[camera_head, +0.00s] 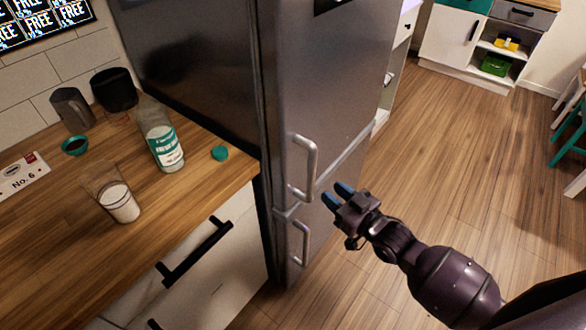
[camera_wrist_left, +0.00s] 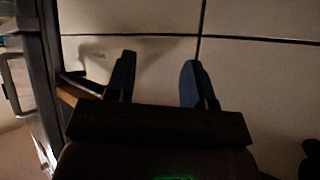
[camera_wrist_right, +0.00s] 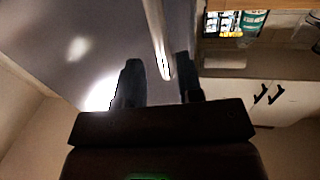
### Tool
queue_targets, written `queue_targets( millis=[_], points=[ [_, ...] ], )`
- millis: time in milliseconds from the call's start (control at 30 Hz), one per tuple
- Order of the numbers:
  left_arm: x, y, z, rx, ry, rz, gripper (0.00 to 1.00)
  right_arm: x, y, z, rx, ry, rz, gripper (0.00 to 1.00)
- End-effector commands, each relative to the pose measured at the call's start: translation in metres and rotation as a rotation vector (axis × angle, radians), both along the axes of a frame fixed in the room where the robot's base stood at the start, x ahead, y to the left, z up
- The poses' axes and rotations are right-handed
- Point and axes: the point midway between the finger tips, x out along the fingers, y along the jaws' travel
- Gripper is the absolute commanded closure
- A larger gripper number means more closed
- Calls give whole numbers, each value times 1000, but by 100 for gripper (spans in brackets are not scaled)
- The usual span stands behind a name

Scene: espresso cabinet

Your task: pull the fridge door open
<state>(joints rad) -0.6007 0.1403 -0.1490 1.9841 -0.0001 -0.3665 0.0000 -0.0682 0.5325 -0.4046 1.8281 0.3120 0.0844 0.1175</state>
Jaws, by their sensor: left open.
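The tall grey fridge door (camera_head: 335,85) stands shut, its front facing right of the counter. Its upper handle (camera_head: 313,160) is a silver vertical bar near the door's left edge; a shorter lower handle (camera_head: 303,240) is below. My right gripper (camera_head: 337,197) is just right of the upper handle's lower end. In the right wrist view, the upper handle (camera_wrist_right: 158,40) appears between the two open fingers (camera_wrist_right: 160,85), not clasped. My left gripper (camera_wrist_left: 157,85) is out of the head view; its wrist view shows the fingers apart and empty before pale panels (camera_wrist_left: 255,70).
The wooden counter (camera_head: 55,255) at left holds a bottle (camera_head: 162,140), a glass of milk (camera_head: 120,203), a dark pitcher (camera_head: 72,108) and a green cap (camera_head: 220,153). A black drawer handle (camera_head: 195,250) juts out below. The floor (camera_head: 440,150) right of the fridge is clear.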

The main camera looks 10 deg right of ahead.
Motion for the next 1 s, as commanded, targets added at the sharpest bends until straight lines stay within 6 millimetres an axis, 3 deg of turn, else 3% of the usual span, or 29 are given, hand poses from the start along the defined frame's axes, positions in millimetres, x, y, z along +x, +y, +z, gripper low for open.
queue_targets(
  millis=[600, 1000],
  points=[
    [2, -1, -1, -1, -3, -3, 52, 80, 41, 0, 1, 2, 0, 66],
    [2, -1, 0, 1, -4, -4, 52, 94, 48, 0, 0, 2, 0, 66]
  ],
)
